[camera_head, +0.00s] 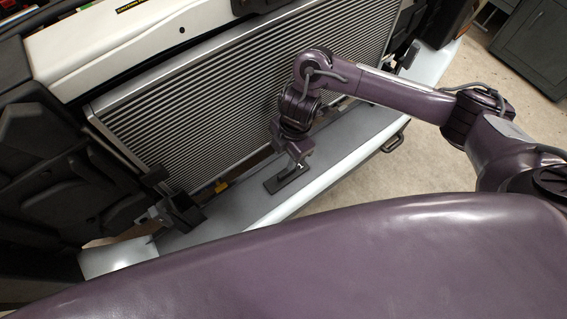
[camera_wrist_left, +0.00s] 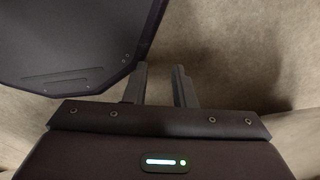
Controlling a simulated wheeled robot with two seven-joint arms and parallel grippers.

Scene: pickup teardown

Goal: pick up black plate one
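A small flat black plate (camera_head: 271,185) lies on the grey ledge (camera_head: 222,212) in front of the radiator in the head view. My right gripper (camera_head: 298,162) points down right over the plate, at or just above it. Its fingers are too small and partly hidden to tell whether they touch or grip the plate. My left gripper (camera_wrist_left: 160,82) is in the left wrist view, with its two fingers apart and nothing between them, over bare floor. It does not show in the head view.
The finned radiator (camera_head: 235,85) stands behind the ledge. Black vehicle parts (camera_head: 65,170) fill the left side. A grey cabinet (camera_head: 535,50) stands at the upper right. The floor (camera_head: 415,165) right of the ledge is clear. A dark panel (camera_wrist_left: 75,40) is beside my left gripper.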

